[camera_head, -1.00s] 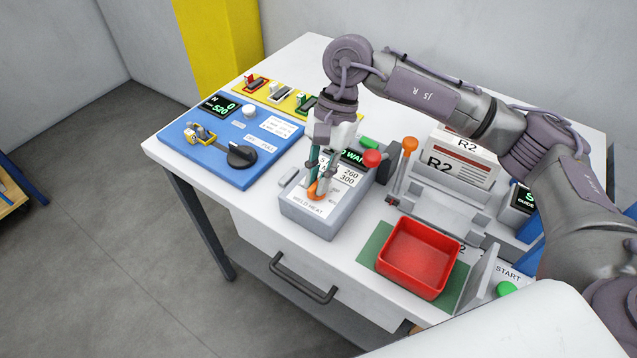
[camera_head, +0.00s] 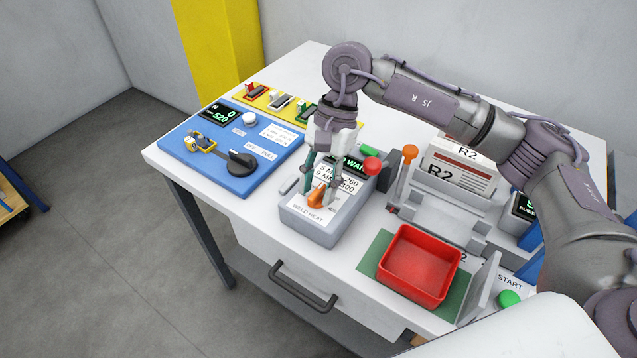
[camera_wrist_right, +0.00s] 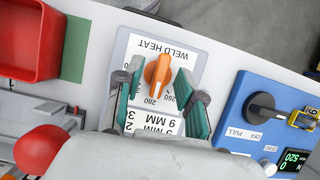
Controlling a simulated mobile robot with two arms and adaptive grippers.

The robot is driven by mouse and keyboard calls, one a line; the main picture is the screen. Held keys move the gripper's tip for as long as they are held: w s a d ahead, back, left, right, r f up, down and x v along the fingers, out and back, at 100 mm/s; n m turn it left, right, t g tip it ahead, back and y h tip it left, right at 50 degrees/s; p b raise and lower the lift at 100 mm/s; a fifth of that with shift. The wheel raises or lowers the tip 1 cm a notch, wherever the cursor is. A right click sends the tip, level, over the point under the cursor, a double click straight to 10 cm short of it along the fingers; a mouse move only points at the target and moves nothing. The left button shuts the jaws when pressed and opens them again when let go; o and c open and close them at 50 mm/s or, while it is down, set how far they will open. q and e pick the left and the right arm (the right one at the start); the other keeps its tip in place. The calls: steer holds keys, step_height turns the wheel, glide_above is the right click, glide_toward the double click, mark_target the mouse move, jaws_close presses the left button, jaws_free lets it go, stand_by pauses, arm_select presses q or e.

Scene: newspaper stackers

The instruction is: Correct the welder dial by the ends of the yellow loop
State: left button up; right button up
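The orange dial knob (camera_head: 317,197) sits on the grey WELD HEAT box (camera_head: 310,231). In the right wrist view the knob (camera_wrist_right: 158,75) has its narrow end near the 280 mark. My right gripper (camera_head: 321,186) is over the dial with its fingers apart, one on each side of the knob; I see no grip on it. A card on the box (camera_head: 340,176) reads lines for 5 MM 260 and 9 MM 300. A small yellow piece (camera_head: 199,142) is on the blue panel (camera_head: 220,180), beside a black knob (camera_head: 241,163). My left gripper is out of view.
A red tray (camera_head: 418,264) lies on a green mat (camera_head: 372,252) to the right. A red ball-topped lever (camera_head: 372,167) and an orange-topped lever (camera_head: 410,152) stand close to my right gripper. Behind is a holder with an R2 pack (camera_head: 462,165). A green START button (camera_head: 509,299) is at right.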

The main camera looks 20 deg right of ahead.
steer(key=v, duration=1.2)
